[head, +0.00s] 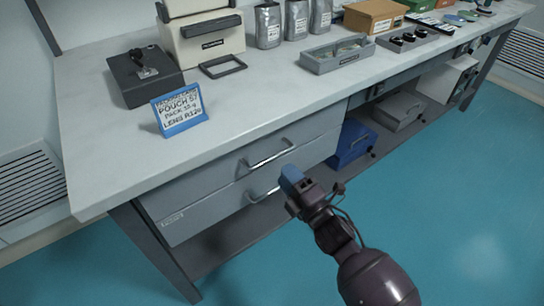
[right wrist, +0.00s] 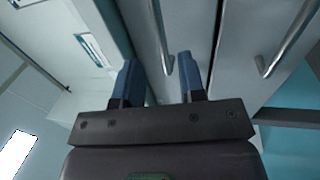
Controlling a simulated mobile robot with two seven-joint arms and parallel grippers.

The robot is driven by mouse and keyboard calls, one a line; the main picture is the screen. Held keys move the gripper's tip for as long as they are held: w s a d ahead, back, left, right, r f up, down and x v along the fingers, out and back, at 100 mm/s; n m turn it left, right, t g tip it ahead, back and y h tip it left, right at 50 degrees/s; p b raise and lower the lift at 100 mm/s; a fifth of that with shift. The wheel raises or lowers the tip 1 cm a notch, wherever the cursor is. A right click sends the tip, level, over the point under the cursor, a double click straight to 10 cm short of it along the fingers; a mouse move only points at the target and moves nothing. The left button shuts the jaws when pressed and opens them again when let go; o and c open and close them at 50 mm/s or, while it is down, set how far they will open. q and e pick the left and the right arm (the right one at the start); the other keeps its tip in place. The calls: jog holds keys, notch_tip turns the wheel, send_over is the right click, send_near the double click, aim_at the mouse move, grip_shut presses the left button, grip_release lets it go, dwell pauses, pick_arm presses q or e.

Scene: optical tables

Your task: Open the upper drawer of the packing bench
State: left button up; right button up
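The packing bench (head: 100,90) has two grey drawers under its top. The upper drawer (head: 200,182) looks shut, with a metal bar handle (head: 267,156). The lower drawer (head: 215,215) also looks shut, with its handle (head: 264,192) below. My right gripper (head: 290,178) is in front of the drawer fronts. In the right wrist view the gripper (right wrist: 158,78) is open and empty, its blue fingers apart. The upper handle (right wrist: 160,35) lines up between the fingers there; I cannot tell its depth. The lower handle (right wrist: 290,40) lies to the right. My left gripper is not in view.
A blue-framed sign (head: 180,110) stands near the bench's front edge, with a black box (head: 145,75) behind it. A grey tray (head: 337,54) and silver pouches (head: 268,25) stand further along. A blue bin (head: 350,143) sits on the lower shelf. The floor in front is clear.

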aim_at(273, 156)
jog(key=shift+b+x, duration=0.55)
jog(key=shift+x, duration=2.9)
jog(key=shift+c, duration=0.3)
grip_shut()
